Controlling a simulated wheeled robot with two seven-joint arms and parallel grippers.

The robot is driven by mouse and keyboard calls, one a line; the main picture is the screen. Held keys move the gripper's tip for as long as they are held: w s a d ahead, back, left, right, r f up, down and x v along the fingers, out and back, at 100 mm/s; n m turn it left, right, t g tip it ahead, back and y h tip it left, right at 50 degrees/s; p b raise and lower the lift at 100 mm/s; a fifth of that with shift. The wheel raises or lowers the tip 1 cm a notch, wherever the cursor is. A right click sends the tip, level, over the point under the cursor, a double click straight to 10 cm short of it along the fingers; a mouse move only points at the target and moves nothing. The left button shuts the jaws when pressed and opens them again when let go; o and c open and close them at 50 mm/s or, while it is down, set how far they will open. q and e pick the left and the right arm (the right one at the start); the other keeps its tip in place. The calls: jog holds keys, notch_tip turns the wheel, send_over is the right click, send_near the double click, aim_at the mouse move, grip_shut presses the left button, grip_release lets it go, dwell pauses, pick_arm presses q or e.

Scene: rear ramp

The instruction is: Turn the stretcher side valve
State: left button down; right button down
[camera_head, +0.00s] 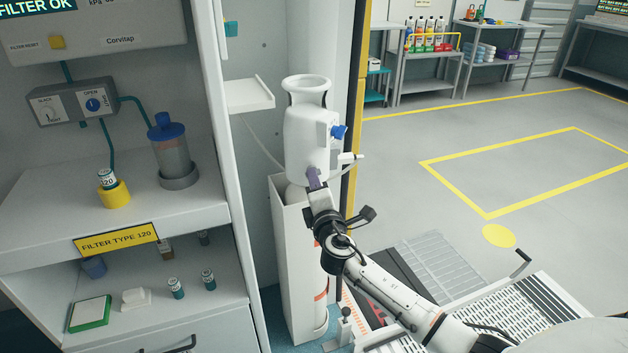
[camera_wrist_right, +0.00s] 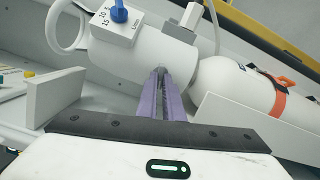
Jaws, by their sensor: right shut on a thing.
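A white oxygen cylinder with a large white valve head (camera_head: 307,130) stands upright in a tall white holder (camera_head: 298,270) beside the cabinet. The head has a ring on top and a blue knob (camera_head: 339,132) on its right side. In the right wrist view, the blue knob (camera_wrist_right: 119,12) sits on a white box with number marks. My right gripper (camera_head: 313,178) reaches the lower front of the head, below the knob. Its purple fingers (camera_wrist_right: 163,75) are closed together there. The part between the fingertips is mostly hidden. My left gripper is not in view.
A small white shelf (camera_head: 250,95) juts out left of the head. The cabinet counter (camera_head: 130,205) at left holds a canister (camera_head: 172,155) and a yellow cup (camera_head: 114,194). A pale hose runs near the head. Open floor lies to the right.

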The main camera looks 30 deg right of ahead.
dwell(0.4)
jog(key=c, duration=1.9)
grip_release()
jog(key=v, duration=1)
jog(key=shift+s+a, duration=0.1)
jog(key=shift+s, duration=0.05)
